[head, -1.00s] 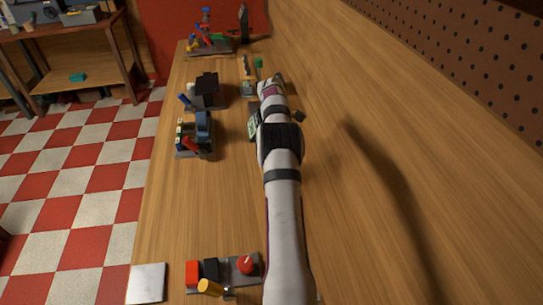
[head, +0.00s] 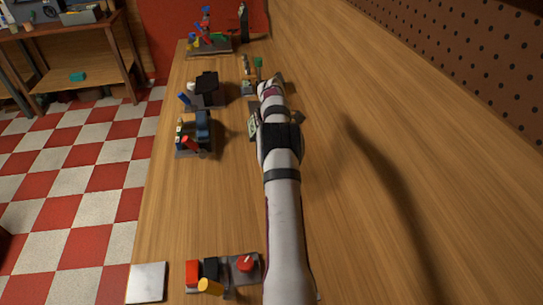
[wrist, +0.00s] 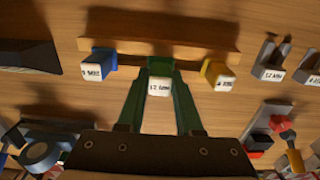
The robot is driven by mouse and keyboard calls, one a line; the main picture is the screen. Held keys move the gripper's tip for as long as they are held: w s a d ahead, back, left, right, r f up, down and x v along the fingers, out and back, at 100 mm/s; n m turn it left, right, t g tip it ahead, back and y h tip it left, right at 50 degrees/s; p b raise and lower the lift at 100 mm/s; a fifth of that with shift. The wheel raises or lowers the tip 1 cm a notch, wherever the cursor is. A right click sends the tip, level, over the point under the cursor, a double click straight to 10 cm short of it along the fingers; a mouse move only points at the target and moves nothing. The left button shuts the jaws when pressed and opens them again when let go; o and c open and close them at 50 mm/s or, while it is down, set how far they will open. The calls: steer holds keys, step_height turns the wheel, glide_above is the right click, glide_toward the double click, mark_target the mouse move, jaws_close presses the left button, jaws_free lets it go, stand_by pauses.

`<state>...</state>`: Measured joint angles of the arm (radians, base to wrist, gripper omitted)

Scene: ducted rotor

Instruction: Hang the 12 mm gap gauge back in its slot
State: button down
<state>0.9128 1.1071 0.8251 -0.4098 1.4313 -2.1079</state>
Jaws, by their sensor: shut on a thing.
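The 12 mm gap gauge (wrist: 159,86), with a white labelled end and green body, is between the fingers of my gripper (wrist: 160,85) in the wrist view. My gripper is shut on it. The gauge is in front of a wooden rail (wrist: 210,52), between a blue gauge (wrist: 103,64) and a yellow gauge (wrist: 218,74). My fingers and the gauge hide the middle of the rail. I cannot tell whether the gauge is seated in a slot or just held before it. In the head view my arm hides the gripper and most of the rail area.
Grey forked pieces with labels (wrist: 268,70) stand right of the rail. A dark block (wrist: 27,57) is at the left. Small fixtures (head: 195,135) line the bench's left side. The bench right of my arm is clear up to the perforated wall (head: 470,60).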

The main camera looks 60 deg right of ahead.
steer(key=shift+f, duration=1.05)
stand_by(0.9)
steer(key=c, duration=0.5)
jaws_free()
